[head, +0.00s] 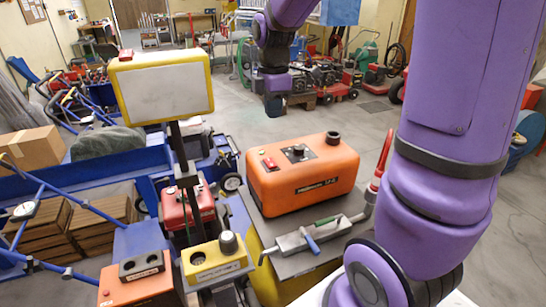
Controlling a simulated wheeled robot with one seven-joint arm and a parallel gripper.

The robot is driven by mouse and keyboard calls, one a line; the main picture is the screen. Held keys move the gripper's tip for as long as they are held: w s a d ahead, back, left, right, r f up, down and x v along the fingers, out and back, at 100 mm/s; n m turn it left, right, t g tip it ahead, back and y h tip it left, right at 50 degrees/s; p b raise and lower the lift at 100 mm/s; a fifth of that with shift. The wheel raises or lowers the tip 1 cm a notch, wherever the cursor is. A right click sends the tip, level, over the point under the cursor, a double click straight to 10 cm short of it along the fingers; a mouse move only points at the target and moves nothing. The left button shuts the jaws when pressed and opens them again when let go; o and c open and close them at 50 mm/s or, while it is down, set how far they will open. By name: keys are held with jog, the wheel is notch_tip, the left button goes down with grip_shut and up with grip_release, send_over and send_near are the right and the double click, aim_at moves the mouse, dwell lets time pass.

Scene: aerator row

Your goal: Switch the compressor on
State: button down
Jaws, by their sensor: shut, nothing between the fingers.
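An orange box-shaped machine (302,180), which looks like the compressor, sits on a grey-topped stand. Its top carries a small red switch (268,163) at the left, a black knob (297,152) in the middle and a black cap (333,138) at the right. I cannot tell the switch's position. My gripper (273,108) points down, shut and empty, beyond the machine's back edge in the picture and apart from it. The fingertips are small and dark here.
A grey tool with a blue lever (310,240) lies in front of the machine, with a red hose end (380,165) at right. A yellow-framed lamp (163,88) stands at left, above a yellow box (217,262) with a black knob. My arm hides much of the right side.

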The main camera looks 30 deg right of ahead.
aim_at(271, 161)
jog(key=shift+w+d+f+n, duration=0.15)
jog(key=shift+w+f+n, duration=0.15)
jog(key=shift+f, duration=0.05)
notch_tip(271, 161, down, 14)
dwell(0.8)
jog(key=shift+s+f, duration=0.15)
jog(key=shift+f, duration=0.05)
dwell(0.4)
jog(key=shift+w+d+r, duration=0.1)
jog(key=shift+w+r, duration=0.2)
jog(key=shift+w, duration=0.5)
jog(key=shift+w+r, duration=0.1)
jog(key=shift+r, duration=0.4)
notch_tip(271, 161, up, 13)
jog(key=shift+w, duration=0.4)
